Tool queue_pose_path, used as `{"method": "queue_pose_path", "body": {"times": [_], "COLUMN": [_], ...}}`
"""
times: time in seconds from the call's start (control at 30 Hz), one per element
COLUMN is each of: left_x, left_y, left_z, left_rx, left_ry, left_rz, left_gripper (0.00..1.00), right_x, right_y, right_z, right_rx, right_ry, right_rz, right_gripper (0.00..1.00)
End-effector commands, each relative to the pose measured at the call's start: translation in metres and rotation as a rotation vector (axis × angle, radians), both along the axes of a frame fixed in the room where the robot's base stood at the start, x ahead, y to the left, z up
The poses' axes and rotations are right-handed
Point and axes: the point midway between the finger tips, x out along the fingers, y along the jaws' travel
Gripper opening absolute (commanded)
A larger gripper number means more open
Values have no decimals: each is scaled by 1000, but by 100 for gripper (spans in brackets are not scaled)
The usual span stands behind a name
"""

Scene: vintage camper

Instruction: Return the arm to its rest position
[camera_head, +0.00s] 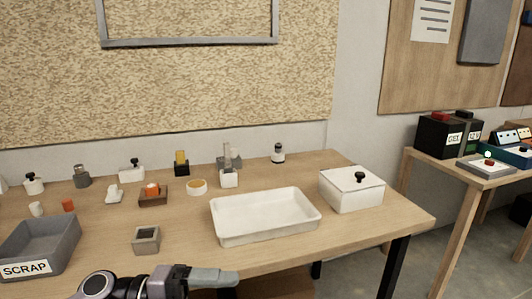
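My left gripper (220,278) shows at the bottom of the head view, its arm coming in from the lower left. Its grey fingers point right, in front of the wooden workbench's near edge (290,259). The fingers are seen from the side, so I cannot tell whether they are apart. I see nothing held in them. The rest of the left arm is cut off by the bottom edge of the picture. My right gripper is not in view.
A white tray (265,236) and a lidded white box (352,196) stand on the bench's right half. Several small items line the back. A second table (450,169) is at right.

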Motion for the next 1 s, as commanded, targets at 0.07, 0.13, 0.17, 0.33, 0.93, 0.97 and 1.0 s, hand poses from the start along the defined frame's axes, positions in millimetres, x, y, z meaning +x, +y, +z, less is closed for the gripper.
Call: {"method": "queue_pose_path", "body": {"times": [0.07,0.13,0.17,0.33,0.93,0.97,1.0], "left_x": [0,5,7,19,-104,-111,-118], "left_y": [-7,-6,-4,19,125,126,127], "left_z": [2,2,1,-25,-245,-250,-255], "left_rx": [-147,-258,-302,-498,-535,-526,-516], "left_ry": [85,162,198,430,1415,1440,1469], "left_rz": [95,195,241,526,1458,1475,1494], "left_gripper": [71,71,71,71,71,71,71], "right_x": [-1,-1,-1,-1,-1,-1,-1], "right_y": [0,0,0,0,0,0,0], "right_z": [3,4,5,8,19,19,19], "right_rx": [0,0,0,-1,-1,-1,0], "right_ry": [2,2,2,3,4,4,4], "right_rz": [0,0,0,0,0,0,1], "right_gripper": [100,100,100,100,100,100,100]}}
